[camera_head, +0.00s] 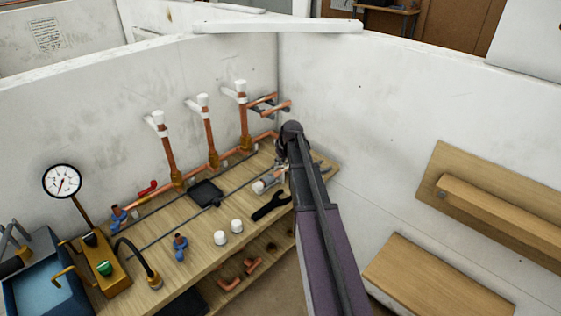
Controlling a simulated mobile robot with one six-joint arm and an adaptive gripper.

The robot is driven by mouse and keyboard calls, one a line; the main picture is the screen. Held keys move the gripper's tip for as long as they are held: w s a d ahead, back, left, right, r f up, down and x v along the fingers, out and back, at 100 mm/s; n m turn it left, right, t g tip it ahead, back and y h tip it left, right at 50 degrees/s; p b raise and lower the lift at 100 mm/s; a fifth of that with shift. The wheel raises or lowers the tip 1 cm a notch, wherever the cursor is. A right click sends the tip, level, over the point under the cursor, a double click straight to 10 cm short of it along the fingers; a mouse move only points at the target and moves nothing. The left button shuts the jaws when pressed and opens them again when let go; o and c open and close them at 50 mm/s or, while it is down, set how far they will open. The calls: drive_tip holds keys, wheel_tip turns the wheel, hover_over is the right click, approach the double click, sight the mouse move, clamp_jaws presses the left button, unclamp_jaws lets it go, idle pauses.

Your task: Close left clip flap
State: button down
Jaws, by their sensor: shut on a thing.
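Several upright copper pipes stand along the back wall of the bench, with white clip-like pieces at their tops: the left one (157,119), a middle one (203,101) and a right one (240,87). Whether any flap on them is open is too small to tell. My arm reaches from the bottom up to a dark joint near the corner, to the right of the three pipes. Its dark wrist parts bend down there toward the bench. My gripper's fingers are hidden behind the arm, and so is anything between them.
The wooden bench (145,233) holds a pressure gauge (62,181), a blue toolbox (45,275), a black tray (205,193), a metallic fitting (268,182), a dark wrench (270,207) and white caps (228,232). A wooden shelf (500,215) is on the right wall.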

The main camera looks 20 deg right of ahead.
drive_tip(key=shift+s+f, duration=0.15)
drive_tip(key=shift+s+d+f+t+b, duration=0.15)
drive_tip(key=shift+s+f+t+b, duration=0.15)
drive_tip(key=shift+t+b, duration=0.55)
drive_tip(key=t+b, duration=0.1)
drive_tip(key=s+f+t+y+b, duration=0.1)
drive_tip(key=b, duration=0.1)
drive_tip(key=shift+d+b, duration=0.2)
drive_tip(key=shift+b, duration=0.1)
drive_tip(key=t+b, duration=0.1)
drive_tip(key=f+t+b, duration=0.1)
drive_tip(key=b, duration=0.1)
drive_tip(key=shift+s+d+y, duration=0.1)
drive_tip(key=shift+s+y, duration=0.05)
drive_tip(key=shift+y, duration=0.25)
drive_tip(key=shift+t+b, duration=0.25)
drive_tip(key=shift+b, duration=0.3)
drive_tip(key=shift+r, duration=0.1)
drive_tip(key=c, duration=0.5)
unclamp_jaws()
